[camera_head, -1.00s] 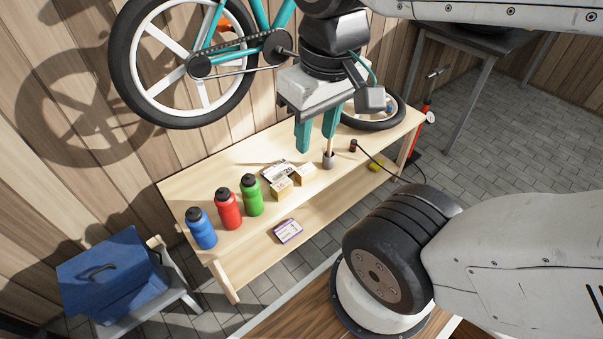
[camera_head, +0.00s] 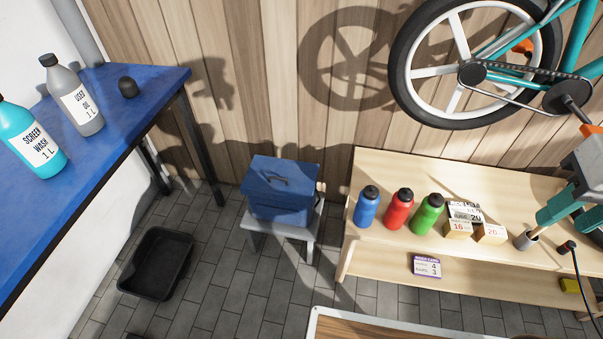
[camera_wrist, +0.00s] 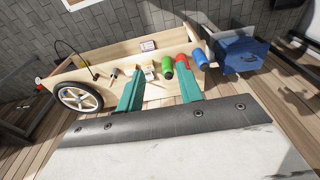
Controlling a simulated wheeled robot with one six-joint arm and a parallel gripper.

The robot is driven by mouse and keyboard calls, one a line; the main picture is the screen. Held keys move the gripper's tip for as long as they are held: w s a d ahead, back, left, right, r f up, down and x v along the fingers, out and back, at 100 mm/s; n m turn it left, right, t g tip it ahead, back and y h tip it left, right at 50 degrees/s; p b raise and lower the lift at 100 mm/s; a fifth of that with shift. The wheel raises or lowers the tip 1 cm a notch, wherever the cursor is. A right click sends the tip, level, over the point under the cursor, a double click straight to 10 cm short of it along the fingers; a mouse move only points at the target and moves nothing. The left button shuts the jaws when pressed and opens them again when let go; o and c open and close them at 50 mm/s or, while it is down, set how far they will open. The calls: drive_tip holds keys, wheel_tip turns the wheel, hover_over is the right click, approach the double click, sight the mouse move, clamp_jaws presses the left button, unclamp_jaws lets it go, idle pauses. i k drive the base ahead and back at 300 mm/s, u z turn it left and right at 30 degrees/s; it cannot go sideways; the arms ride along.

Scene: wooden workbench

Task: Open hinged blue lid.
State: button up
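A blue box (camera_head: 280,212) sits on a small grey stool in the middle of the head view. The box also shows at the upper right of the wrist view (camera_wrist: 243,57). My gripper (camera_head: 545,215) is at the right edge of the head view, above the wooden bench and well apart from the box. In the wrist view its two teal fingers stand apart with nothing between them, so it is open and empty.
The wooden bench (camera_head: 385,262) holds blue (camera_head: 367,208), red (camera_head: 398,212) and green (camera_head: 427,215) bottles beside the stool (camera_head: 283,229). A blue table (camera_head: 100,135) with bottles stands left. A black tray (camera_head: 157,265) lies on the floor; the floor before the stool is clear.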

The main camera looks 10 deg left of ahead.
sight(281, 173)
drive_tip(key=i, duration=0.5)
drive_tip(key=u, duration=1.75)
